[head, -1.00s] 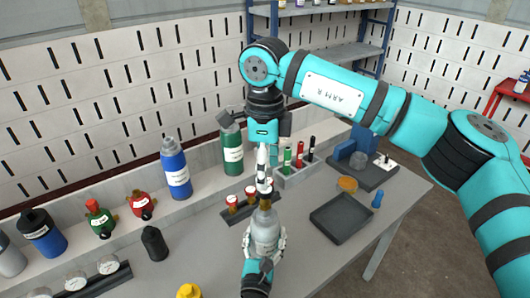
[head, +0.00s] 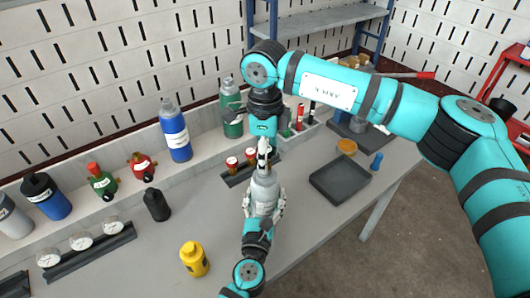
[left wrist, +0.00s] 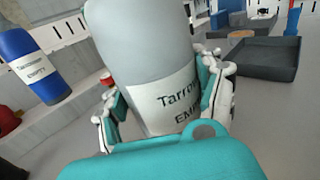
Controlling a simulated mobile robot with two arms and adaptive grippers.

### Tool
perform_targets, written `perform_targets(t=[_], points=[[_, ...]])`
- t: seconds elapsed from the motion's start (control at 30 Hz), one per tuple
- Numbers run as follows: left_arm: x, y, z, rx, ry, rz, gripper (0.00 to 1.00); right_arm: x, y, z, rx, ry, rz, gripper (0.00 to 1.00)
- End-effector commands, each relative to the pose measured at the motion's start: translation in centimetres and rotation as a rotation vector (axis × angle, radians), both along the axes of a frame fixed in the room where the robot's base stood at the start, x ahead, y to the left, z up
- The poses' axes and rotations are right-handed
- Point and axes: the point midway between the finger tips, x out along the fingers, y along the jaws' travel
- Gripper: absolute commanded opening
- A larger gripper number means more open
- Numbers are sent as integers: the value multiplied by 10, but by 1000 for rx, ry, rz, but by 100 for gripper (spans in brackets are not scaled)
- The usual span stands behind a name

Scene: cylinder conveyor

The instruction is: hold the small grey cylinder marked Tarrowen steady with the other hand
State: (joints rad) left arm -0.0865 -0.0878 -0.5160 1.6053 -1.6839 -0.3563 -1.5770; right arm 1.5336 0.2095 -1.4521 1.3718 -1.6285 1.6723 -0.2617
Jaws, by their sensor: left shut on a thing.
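The small grey cylinder (head: 264,188) stands roughly upright above the table. In the left wrist view, the grey cylinder (left wrist: 150,60) fills the middle, tilted in the picture, its white label reading "Tarrow…" and "EM…". My left gripper (head: 263,208) is shut around its body from the near side; its fingers (left wrist: 165,105) lie on both sides of it. My right gripper (head: 264,160) points down right at the cylinder's top. Its narrow fingers hide the valve there, and I cannot tell whether they grip it.
A blue cylinder (head: 175,137) and a green one (head: 231,110) stand behind on the left. A dark empty tray (head: 340,180) lies to the right. Two red-capped items (head: 240,162) sit in a dark holder close behind the grippers.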

Motion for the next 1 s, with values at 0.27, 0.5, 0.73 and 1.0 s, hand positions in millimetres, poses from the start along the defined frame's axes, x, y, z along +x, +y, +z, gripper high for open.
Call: perform_targets(t=[0.27, 0.5, 0.73, 1.0], points=[[0, 0, -1, 0, 1, 0, 29, 0, 0, 0, 0, -1, 0, 8], [0, 0, -1, 0, 1, 0, 29, 1, 0, 0, 0, -2, -1, 0], [0, 0, -1, 1, 1, 0, 29, 1, 0, 1, 1, -3, -2, 1], [-1, 0, -1, 1, 1, -1, 29, 1, -1, 1, 0, -4, 22, 0]])
